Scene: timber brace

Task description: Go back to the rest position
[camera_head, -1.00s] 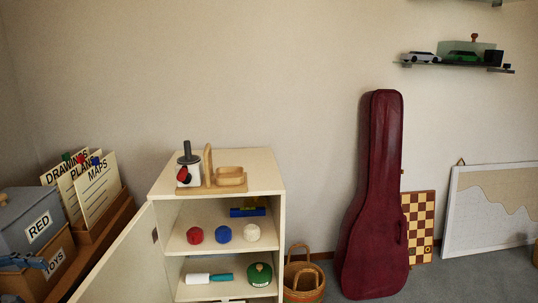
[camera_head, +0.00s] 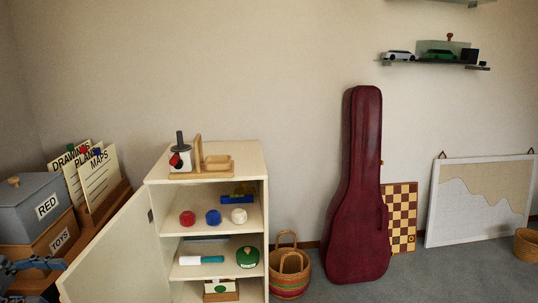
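Part of my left arm's grey-blue gripper (camera_head: 30,266) shows at the lower left edge, in front of the box labelled TOYS. It is small and cut by the frame, and I cannot tell whether its fingers are open or shut. My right gripper is not in view. An open cream cabinet (camera_head: 259,200) stands in the middle left with its door (camera_head: 112,250) swung out to the left. Its shelves hold a red (camera_head: 187,218), a blue (camera_head: 213,217) and a white round piece (camera_head: 239,216), a white-and-teal cylinder (camera_head: 200,260) and a green rounded item (camera_head: 247,257).
A dark red instrument case (camera_head: 358,200) leans on the wall, with a basket (camera_head: 290,270), chessboard (camera_head: 402,215) and framed board (camera_head: 480,205) nearby.

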